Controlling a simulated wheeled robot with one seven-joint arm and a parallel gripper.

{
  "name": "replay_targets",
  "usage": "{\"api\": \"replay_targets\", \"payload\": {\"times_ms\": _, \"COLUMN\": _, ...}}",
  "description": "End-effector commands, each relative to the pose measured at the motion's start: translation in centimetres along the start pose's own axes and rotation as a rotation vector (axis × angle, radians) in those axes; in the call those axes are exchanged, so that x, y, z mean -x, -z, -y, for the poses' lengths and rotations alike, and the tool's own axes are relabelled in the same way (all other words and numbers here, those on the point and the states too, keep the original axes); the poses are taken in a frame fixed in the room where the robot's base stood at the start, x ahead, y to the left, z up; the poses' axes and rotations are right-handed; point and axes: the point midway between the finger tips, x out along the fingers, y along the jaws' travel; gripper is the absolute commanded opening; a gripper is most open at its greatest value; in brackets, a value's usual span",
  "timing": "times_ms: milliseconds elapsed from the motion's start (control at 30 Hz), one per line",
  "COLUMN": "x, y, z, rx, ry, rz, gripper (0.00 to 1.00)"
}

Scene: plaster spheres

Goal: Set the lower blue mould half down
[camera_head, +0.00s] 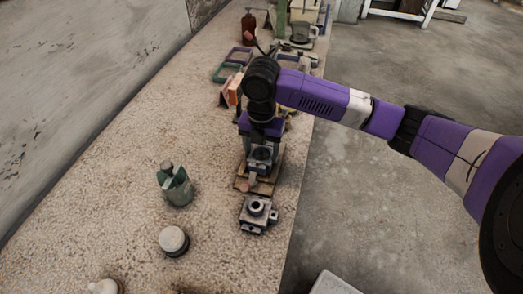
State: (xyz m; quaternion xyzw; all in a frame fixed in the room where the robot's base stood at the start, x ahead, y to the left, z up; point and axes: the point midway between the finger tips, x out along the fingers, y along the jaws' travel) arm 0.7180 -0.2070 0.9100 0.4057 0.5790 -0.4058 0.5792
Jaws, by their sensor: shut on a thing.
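My gripper (261,135) points down from the end of my purple arm, over the right side of the speckled bench. It is shut on a small grey-blue block, the lower blue mould half (263,154), just below the fingers. The block is at the far part of a wooden board (265,187); I cannot tell whether it touches the board. The fingertips are too small and dark to make out. A second grey-blue block (257,214) with a round opening on top sits in front of the board.
A green container (176,187) and a round white-topped pot (173,241) stand to the left. Behind my gripper are an orange-and-white box (231,93), purple and green frames and other clutter. The bench's right edge is close to the board. The left bench is mostly clear.

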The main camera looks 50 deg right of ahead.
Motion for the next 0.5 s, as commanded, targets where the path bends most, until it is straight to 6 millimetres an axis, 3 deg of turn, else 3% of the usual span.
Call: {"api": "replay_targets", "payload": {"times_ms": 500, "x": -1.00, "y": -0.01, "z": 0.00, "rx": 0.000, "ry": 0.000, "rz": 0.000, "gripper": 0.14}}
